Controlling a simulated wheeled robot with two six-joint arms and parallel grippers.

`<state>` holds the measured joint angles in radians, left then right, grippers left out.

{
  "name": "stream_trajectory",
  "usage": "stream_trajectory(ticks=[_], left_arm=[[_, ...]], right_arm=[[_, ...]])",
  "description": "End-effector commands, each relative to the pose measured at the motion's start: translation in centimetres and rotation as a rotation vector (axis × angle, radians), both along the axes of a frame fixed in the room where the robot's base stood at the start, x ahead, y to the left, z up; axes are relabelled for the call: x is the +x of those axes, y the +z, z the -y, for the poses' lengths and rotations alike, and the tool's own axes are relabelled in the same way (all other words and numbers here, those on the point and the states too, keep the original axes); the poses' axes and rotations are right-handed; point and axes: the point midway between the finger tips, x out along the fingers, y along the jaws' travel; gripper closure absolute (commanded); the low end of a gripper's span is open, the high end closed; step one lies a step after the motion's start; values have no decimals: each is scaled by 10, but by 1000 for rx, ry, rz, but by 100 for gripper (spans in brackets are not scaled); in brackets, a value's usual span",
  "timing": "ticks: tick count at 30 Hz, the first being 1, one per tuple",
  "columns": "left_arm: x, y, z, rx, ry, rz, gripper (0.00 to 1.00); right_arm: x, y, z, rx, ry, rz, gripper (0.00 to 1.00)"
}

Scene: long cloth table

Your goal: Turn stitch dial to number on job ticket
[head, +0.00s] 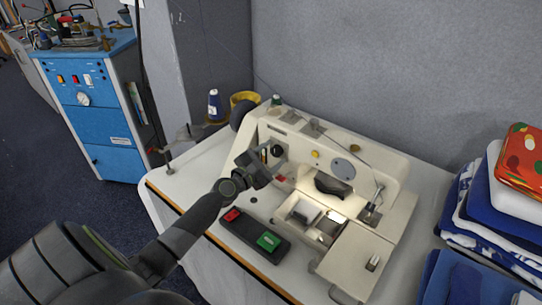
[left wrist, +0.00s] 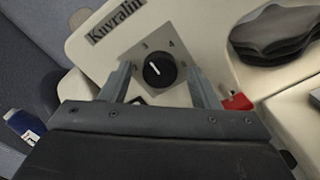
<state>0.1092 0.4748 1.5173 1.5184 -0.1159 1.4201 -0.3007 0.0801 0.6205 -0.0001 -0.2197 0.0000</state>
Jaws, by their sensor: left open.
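The stitch dial is a round black knob (left wrist: 158,70) on a pale square plate on the front of a cream sewing machine (head: 372,150). It also shows as a small dark knob in the head view (head: 276,150). In the left wrist view the numbers 3 and 4 show above the knob. I cannot tell which number its light mark points to. My left gripper (head: 260,165) is open, with one finger on each side of the knob in the left wrist view; I cannot tell whether they touch it. I cannot make out a job ticket. My right gripper is out of view.
A black box with red and green buttons (head: 254,236) lies on the white table (head: 190,178) in front of the machine.

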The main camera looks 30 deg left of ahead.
Motion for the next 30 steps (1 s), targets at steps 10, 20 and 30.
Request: stream_trajectory(ticks=[10, 20, 30], left_arm=[[0, 0, 0, 0, 0, 0, 60], [0, 0, 0, 2, 0, 0, 89], [0, 0, 0, 107, -1, 8, 89]], right_arm=[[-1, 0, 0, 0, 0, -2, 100], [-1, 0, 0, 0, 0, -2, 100], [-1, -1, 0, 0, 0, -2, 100]])
